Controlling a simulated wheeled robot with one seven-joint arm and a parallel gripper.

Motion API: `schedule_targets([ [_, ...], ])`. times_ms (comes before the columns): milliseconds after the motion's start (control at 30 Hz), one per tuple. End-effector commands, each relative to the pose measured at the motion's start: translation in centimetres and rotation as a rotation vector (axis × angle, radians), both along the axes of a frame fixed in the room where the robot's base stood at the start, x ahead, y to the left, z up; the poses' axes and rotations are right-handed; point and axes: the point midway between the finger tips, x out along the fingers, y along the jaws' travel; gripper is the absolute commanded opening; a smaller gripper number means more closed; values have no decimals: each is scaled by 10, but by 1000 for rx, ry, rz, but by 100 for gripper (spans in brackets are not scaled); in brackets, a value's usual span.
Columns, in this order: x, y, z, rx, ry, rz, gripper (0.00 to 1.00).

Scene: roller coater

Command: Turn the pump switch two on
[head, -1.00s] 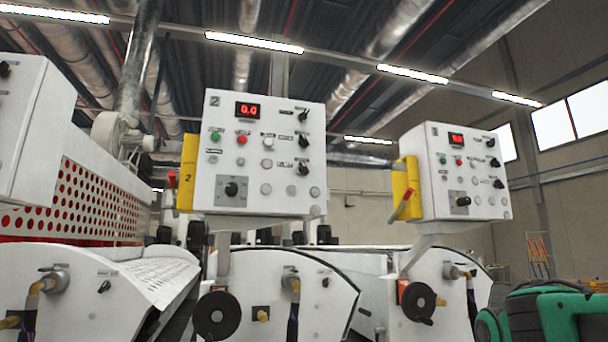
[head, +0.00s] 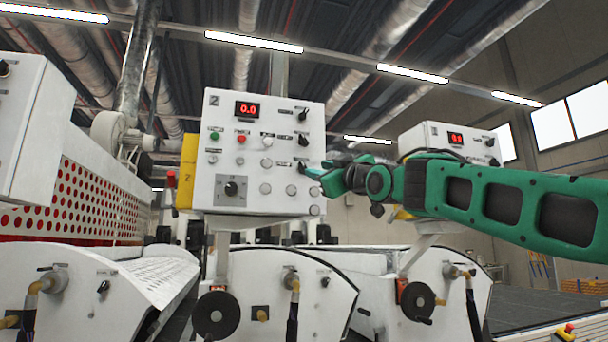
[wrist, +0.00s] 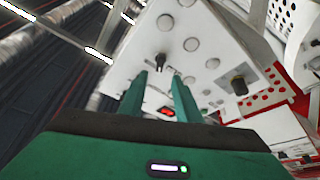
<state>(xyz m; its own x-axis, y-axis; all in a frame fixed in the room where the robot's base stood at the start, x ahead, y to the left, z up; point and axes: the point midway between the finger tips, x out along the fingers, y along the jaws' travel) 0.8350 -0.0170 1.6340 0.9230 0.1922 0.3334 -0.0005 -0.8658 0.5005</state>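The middle control panel (head: 258,205), marked 2, is a white box with a red display, buttons and black rotary knobs. Three black knobs run down its right side; the lowest (head: 303,167) is partly hidden by my fingertips. My gripper (head: 314,173) is at the panel's right edge, by this lowest knob. In the wrist view my green fingers (wrist: 165,76) are apart with nothing held between them. A black knob (wrist: 161,60) shows just beyond the fingertips; I cannot tell whether they touch it. The labels are too small to read, so which knob is pump switch two is unclear.
A larger black knob on a grey plate (head: 232,188) sits at the panel's lower left. A second panel (head: 419,140) on the right is partly hidden behind my green arm. A yellow holder (head: 186,170) is on the middle panel's left side. White machine housings with handwheels (head: 216,315) stand below.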

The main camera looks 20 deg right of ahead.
Motion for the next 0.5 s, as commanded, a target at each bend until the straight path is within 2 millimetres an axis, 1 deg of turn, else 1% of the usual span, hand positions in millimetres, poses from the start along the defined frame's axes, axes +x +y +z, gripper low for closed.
schedule_targets([
  [33, 9, 2, 2, 0, 1, 0, 30],
  [100, 21, 4, 6, -1, 3, 1, 30],
  [300, 51, 11, 16, -1, 3, 1, 30],
  [500, 71, 15, 24, 1, 2, 0, 30],
])
